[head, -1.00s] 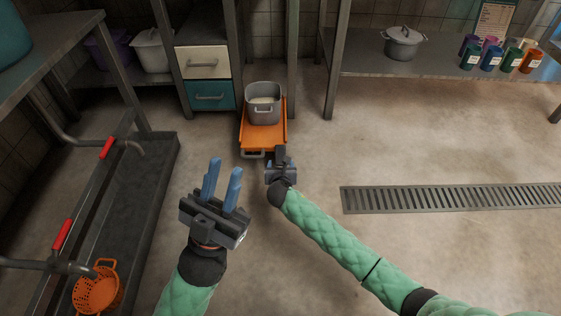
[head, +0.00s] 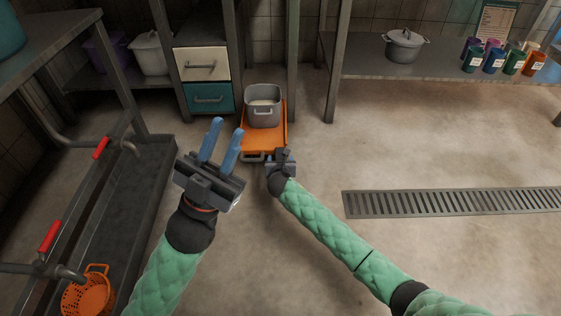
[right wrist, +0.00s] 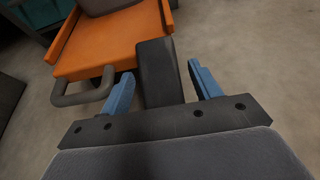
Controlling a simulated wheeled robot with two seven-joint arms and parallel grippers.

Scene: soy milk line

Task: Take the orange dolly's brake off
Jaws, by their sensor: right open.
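The orange dolly (head: 258,139) stands on the floor in the middle of the head view, with a grey pot (head: 263,105) on it. Its grey front handle (right wrist: 84,91) shows in the right wrist view, left of my right gripper. My right gripper (head: 282,160) is open at the dolly's front right corner. A dark upright bar (right wrist: 158,65) stands between its blue fingers, beside the dolly's edge; it looks like the brake lever, but I cannot tell whether either finger touches it. My left gripper (head: 227,127) is open and empty, in front of the dolly and to its left.
Drawers (head: 205,80) and a steel table (head: 450,68) stand behind. The floor right of the dolly is clear, with a flat drain grate (head: 450,201).

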